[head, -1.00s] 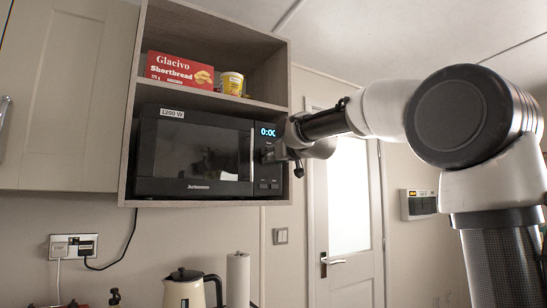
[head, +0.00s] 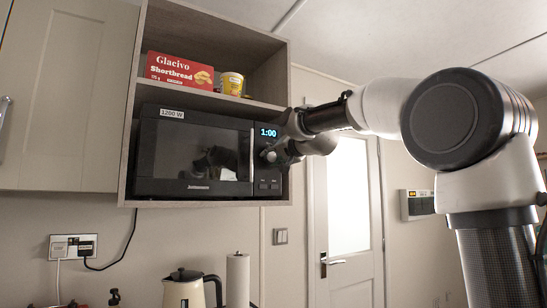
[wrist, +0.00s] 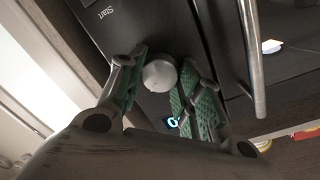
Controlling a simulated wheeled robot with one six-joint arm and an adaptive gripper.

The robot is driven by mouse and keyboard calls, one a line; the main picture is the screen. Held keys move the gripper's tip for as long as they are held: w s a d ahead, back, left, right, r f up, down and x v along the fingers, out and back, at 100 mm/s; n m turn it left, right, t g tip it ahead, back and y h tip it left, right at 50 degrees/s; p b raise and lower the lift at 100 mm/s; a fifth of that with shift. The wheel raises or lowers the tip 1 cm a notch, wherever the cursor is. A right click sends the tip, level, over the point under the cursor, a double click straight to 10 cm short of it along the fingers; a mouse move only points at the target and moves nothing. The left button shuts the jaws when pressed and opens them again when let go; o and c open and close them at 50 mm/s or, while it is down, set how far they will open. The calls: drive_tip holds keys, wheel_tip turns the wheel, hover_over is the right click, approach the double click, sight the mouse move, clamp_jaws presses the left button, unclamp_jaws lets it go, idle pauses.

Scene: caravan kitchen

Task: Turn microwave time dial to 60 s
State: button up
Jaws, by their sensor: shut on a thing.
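The black microwave (head: 190,152) sits in the lower part of the open wall cabinet. Its display (head: 268,132) reads 1:00. My gripper (head: 273,153) is at the microwave's right-hand control panel, below the display, and mostly hides the dial in the head view. In the wrist view the round grey dial (wrist: 159,75) lies between the two green-padded fingers of my gripper (wrist: 158,85), which are shut on it. Part of the display (wrist: 172,122) shows behind the right finger.
The vertical door handle (wrist: 251,60) stands close beside my gripper. A shortbread box (head: 180,70) and a yellow tub (head: 232,83) are on the shelf above. A kettle (head: 188,290) and paper roll (head: 238,278) stand below.

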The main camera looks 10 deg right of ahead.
drive_tip(key=shift+m, duration=0.5)
drive_tip(key=o, duration=1)
drive_tip(key=shift+o, duration=0.2)
drive_tip(key=v, duration=1.2)
